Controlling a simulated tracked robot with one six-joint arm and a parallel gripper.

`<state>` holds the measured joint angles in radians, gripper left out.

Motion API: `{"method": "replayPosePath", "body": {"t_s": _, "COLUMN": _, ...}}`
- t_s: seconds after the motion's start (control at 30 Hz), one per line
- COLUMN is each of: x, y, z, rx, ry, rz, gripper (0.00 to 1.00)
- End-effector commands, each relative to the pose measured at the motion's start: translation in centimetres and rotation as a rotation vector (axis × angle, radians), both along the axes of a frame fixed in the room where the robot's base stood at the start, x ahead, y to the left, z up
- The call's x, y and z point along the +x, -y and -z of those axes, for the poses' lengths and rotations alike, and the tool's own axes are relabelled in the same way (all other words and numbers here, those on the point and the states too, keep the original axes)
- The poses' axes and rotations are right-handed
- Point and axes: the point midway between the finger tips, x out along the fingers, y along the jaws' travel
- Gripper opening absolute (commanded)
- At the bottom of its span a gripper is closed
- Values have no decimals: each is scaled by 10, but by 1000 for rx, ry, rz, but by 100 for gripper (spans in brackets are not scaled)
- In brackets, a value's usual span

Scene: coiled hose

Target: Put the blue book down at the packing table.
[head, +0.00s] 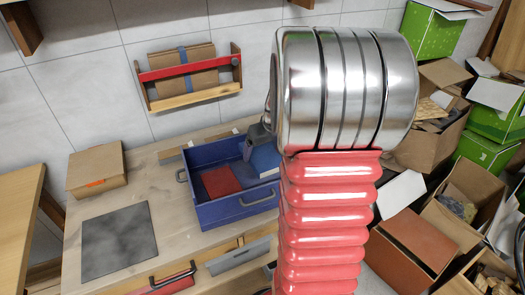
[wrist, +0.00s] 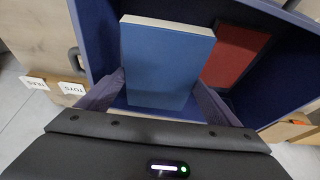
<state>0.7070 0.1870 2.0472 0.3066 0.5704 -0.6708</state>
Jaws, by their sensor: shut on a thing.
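The blue book (wrist: 167,62) stands out large between my gripper's fingers in the wrist view. It also shows in the head view (head: 266,160), inside the blue open box (head: 235,213). My gripper (wrist: 158,82) is shut on the blue book, with one dark finger on each side of it. In the head view my gripper (head: 257,140) is partly hidden by my own arm. The box stands on the pale wooden table (head: 168,200). I cannot tell whether the book touches the box floor.
A red book (head: 220,181) lies in the box, left of the blue book. A dark grey square (head: 118,242) lies on the table's clear left part. A cardboard box (head: 96,168) stands behind it. Wall rack (head: 190,75) above; cartons (head: 470,195) crowd the right. Two labels (wrist: 71,88) show beside the box.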

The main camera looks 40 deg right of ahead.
Motion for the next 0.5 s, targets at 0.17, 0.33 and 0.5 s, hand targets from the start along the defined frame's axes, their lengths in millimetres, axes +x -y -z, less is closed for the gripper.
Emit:
{"method": "replayPosePath", "body": {"t_s": 0.17, "x": 0, "y": 0, "z": -1, "rx": -1, "ry": 1, "rz": 0, "gripper": 54}}
{"method": "replayPosePath", "body": {"t_s": 0.33, "x": 1, "y": 1, "z": -9, "rx": -2, "ry": 3, "rz": 0, "gripper": 54}}
{"method": "replayPosePath", "body": {"t_s": 0.5, "x": 1, "y": 0, "z": -19, "rx": -1, "ry": 2, "rz": 0, "gripper": 54}}
